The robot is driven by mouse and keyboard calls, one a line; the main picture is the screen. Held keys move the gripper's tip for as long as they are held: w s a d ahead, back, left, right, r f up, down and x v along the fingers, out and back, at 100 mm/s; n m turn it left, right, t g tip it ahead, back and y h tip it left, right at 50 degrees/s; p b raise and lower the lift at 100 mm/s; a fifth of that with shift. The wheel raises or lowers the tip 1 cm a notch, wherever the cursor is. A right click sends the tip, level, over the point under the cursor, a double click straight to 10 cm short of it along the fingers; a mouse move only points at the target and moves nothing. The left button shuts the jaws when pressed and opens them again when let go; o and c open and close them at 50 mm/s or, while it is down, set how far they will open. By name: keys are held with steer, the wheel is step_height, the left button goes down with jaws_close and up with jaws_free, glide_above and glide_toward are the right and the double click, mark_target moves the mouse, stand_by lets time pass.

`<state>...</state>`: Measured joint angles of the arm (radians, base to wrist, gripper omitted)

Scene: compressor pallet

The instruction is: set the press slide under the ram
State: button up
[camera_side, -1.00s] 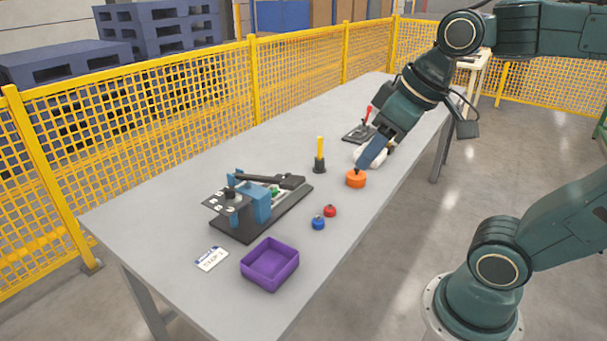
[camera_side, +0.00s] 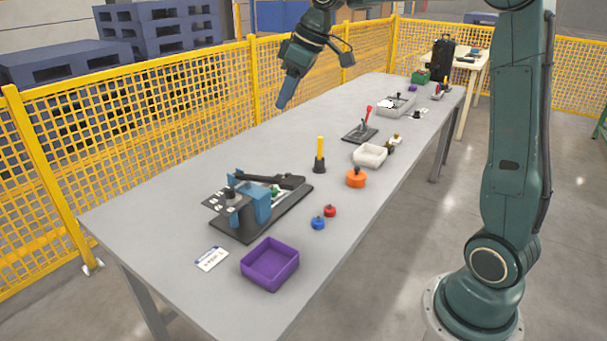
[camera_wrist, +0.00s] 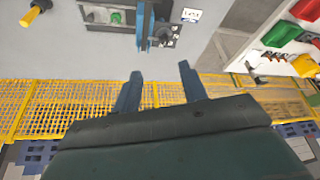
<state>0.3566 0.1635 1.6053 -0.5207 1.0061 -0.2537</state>
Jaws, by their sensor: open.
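The press stands on the near left part of the table, with a blue frame (camera_side: 262,203), a black lever arm (camera_side: 275,180) and a dark base (camera_side: 239,236). A small green part (camera_side: 275,190) sits on the base beside the blue frame, partly hidden by the lever. It also shows in the wrist view (camera_wrist: 116,17), on a pale strip by the blue frame. I cannot tell exactly where the slide's edges lie. My gripper (camera_side: 283,105) is high above the table's back edge, away from the press. In the wrist view its fingers (camera_wrist: 160,71) are apart and empty.
A purple bin (camera_side: 270,266), a white label card (camera_side: 212,259), blue and red knobs (camera_side: 318,223), an orange round part (camera_side: 356,179) and a yellow-handled tool (camera_side: 320,152) stand around the press. Yellow fencing (camera_side: 150,120) runs behind the table.

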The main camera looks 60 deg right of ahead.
steer(key=w+d+f+n, duration=0.1)
steer(key=w+d+f, duration=0.2)
steer(key=w+d, duration=0.2)
steer(key=n+y, duration=0.1)
steer(key=n, duration=0.1)
glide_above(288, 174)
steer(key=s+a, duration=0.2)
steer(key=s, duration=0.2)
step_height(288, 174, down, 10)
steer(key=d+f+n+g, duration=0.1)
steer(key=d+f, duration=0.5)
steer(key=f, duration=0.1)
steer(key=shift+s+d+f+n, duration=0.15)
steer(key=shift+f+n, duration=0.1)
steer(key=shift+n, duration=0.05)
steer(key=shift+f, duration=0.1)
steer(key=x, duration=1.3)
steer(key=shift+a+f, duration=0.25)
steer(key=shift+a, duration=0.1)
jaws_close()
